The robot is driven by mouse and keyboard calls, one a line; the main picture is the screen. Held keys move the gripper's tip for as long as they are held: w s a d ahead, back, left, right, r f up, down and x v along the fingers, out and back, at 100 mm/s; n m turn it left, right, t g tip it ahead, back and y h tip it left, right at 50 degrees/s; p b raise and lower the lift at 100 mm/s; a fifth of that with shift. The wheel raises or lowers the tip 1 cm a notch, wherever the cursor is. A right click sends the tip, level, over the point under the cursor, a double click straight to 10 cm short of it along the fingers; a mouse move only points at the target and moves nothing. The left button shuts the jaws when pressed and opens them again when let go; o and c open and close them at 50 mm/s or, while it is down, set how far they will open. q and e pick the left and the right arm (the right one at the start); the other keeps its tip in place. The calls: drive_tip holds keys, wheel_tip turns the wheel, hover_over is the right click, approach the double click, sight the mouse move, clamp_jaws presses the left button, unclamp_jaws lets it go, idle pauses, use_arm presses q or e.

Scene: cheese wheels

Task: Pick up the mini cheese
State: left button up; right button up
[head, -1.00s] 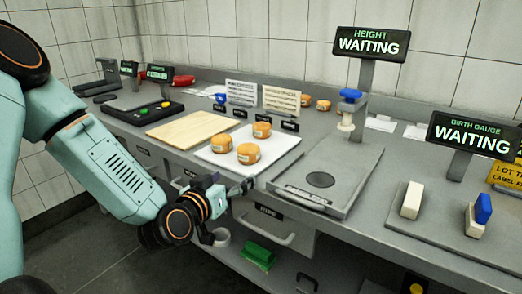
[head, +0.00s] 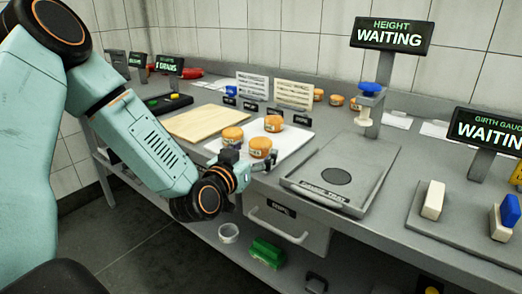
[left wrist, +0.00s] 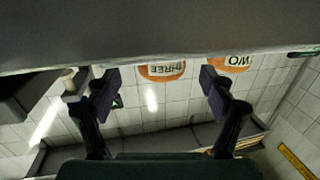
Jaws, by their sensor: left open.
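Three small orange cheese wheels with paper labels sit on a white board (head: 292,143): a left one (head: 232,137), a front one (head: 260,147) and a back one (head: 273,123). My left gripper (head: 252,160) is open and empty at the counter's front edge, just in front of the front and left cheeses. In the left wrist view, its open fingers (left wrist: 158,88) frame a cheese labelled THREE (left wrist: 162,72), upside down and beyond the tips. Another cheese, its label partly hidden and reading WO, (left wrist: 237,63) shows behind the right finger. My right gripper is not in view.
A wooden board (head: 205,122) lies left of the white board. More orange cheeses (head: 336,100) sit at the back. A green block (head: 267,252) lies on the lower shelf.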

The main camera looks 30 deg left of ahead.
sight(260, 140)
use_arm(q)
drive_tip(key=w, duration=0.1)
drive_tip(key=w+b, duration=0.1)
drive_tip(key=w, duration=0.1)
drive_tip(key=shift+w+a, duration=0.3)
drive_tip(key=shift+w+a+f, duration=0.1)
drive_tip(key=shift+w+a, duration=0.05)
drive_tip(key=shift+w, duration=0.3)
drive_tip(key=shift+s+r, duration=0.1)
drive_tip(key=shift+r, duration=0.1)
drive_tip(key=shift+s, duration=0.1)
drive_tip(key=shift+c, duration=0.6)
drive_tip(key=shift+f, duration=0.1)
drive_tip(key=c, duration=1.2)
wheel_tip(260, 140, up, 10)
drive_tip(key=p, duration=0.3)
drive_tip(key=shift+p, duration=0.35)
